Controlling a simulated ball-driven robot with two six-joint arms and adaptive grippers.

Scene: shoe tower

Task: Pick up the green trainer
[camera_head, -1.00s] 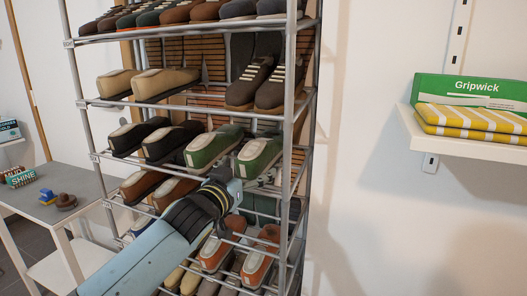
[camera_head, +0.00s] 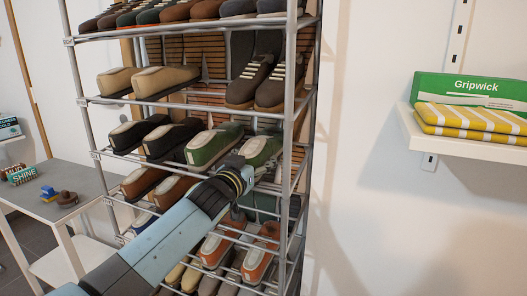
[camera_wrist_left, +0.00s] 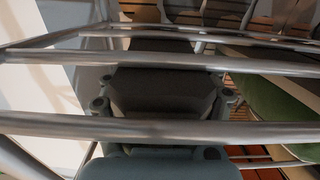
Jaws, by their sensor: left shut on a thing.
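A pair of green trainers with pale toes sits on a middle shelf of the metal shoe rack. The left one (camera_head: 209,148) is uncovered; the right one (camera_head: 262,149) has its toe end partly hidden by my left gripper (camera_head: 240,172). My left gripper reaches in from the lower left and is shut on the right green trainer at its toe end. In the left wrist view the gripper (camera_wrist_left: 163,92) is dark behind metal bars, and its contact with the trainer is hidden. A green shoe side (camera_wrist_left: 278,112) shows at right there. My right gripper is out of view.
The rack's metal bars (camera_wrist_left: 160,128) run close around the gripper. Its front right post (camera_head: 288,130) stands just right of the trainers. Dark shoes (camera_head: 170,138) stand to their left and orange shoes (camera_head: 222,243) below. A wall shelf (camera_head: 470,147) is at right.

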